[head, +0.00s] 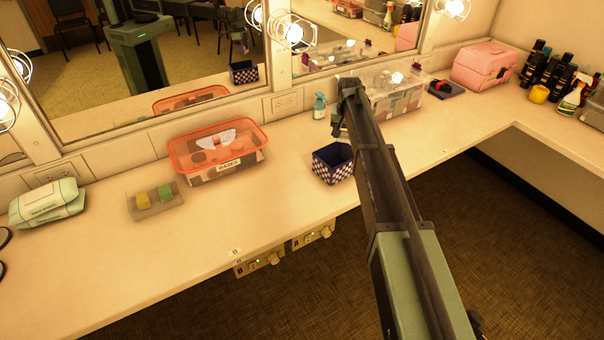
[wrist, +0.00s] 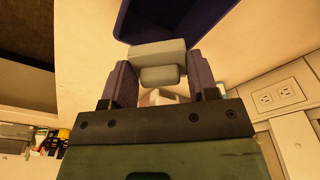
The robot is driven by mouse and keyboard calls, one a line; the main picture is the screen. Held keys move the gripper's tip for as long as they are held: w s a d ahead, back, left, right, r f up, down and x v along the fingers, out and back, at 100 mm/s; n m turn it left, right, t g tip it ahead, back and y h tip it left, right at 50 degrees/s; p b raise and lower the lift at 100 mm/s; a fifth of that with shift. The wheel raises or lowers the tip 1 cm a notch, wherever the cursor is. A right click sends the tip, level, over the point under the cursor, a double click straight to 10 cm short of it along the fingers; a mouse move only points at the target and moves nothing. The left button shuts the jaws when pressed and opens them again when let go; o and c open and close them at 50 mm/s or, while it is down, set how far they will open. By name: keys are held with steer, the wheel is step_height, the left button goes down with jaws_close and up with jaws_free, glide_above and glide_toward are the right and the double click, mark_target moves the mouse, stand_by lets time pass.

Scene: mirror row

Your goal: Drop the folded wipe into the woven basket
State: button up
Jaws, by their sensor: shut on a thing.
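My gripper (wrist: 160,76) is shut on the folded wipe (wrist: 160,56), a pale grey-white block between its two fingers in the wrist view. The woven basket (head: 331,166), a small open box in navy and white check, stands on the counter near its front edge. Its dark blue side also shows at the top of the wrist view (wrist: 175,18), just beyond the wipe. In the head view my gripper (head: 338,126) is behind and above the basket, partly hidden by my arm. The wipe cannot be made out there. I cannot tell whether it is over the basket's opening.
A red-rimmed clear bin (head: 220,160) and a tray with yellow and green blocks (head: 155,200) stand left. A teal spray bottle (head: 320,106) and a clear box (head: 398,98) stand behind and right. Mirrors line the back wall. The counter between bin and basket is clear.

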steer(key=shift+s+a, duration=0.2)
steer(key=shift+a, duration=0.15)
steer(key=shift+f, duration=0.1)
steer(key=shift+w+d+f, duration=0.1)
steer(key=shift+d+f, duration=0.15)
step_height(320, 180, down, 6)
steer(key=b, duration=0.6)
steer(key=shift+r, duration=0.25)
steer(key=o, duration=0.9)
steer(key=r+p, duration=0.7)
steer(key=s+r+p, duration=0.1)
steer(key=r+p, duration=0.3)
steer(key=shift+s+a, duration=0.1)
steer(key=shift+a, duration=0.05)
steer(key=shift+f, duration=0.15)
